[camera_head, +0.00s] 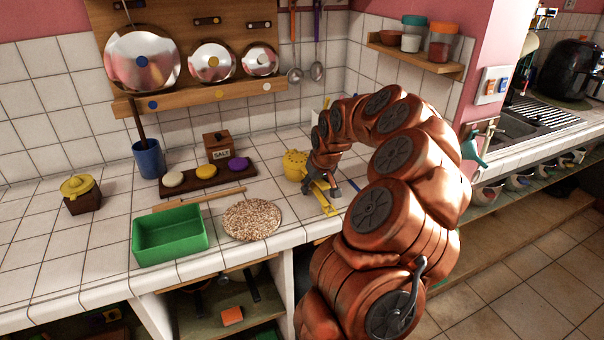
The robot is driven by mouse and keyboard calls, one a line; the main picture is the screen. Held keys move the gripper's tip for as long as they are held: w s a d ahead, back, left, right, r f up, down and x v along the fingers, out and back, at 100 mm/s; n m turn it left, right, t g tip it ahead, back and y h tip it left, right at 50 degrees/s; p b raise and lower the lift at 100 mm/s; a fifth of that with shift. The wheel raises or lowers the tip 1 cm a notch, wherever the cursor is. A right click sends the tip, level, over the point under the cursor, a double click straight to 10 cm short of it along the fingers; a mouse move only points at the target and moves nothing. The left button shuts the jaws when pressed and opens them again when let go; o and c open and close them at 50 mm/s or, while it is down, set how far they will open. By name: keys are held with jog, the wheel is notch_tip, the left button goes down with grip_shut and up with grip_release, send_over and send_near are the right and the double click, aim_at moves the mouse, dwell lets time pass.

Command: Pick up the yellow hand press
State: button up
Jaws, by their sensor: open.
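The yellow hand press (326,203) seems to be the long yellow piece lying on the white tiled counter, right of the round woven mat. Its near end shows as a narrow yellow bar pointing toward the counter's front edge. A rounded yellow body (295,164) sits just behind and left of it; I cannot tell whether the two are joined. My gripper (321,186) is open and low over the yellow bar, with dark fingers on either side of it. My arm comes in from the right and hides part of the area. Contact cannot be made out.
The woven mat (251,219), a green tray (170,251) and a wooden rod (206,198) lie left of my gripper. A dark rack with coloured discs (205,181) and a salt box (222,147) stand behind. The counter's front edge is close.

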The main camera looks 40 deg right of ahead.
grip_shut()
dwell(0.4)
dwell(0.4)
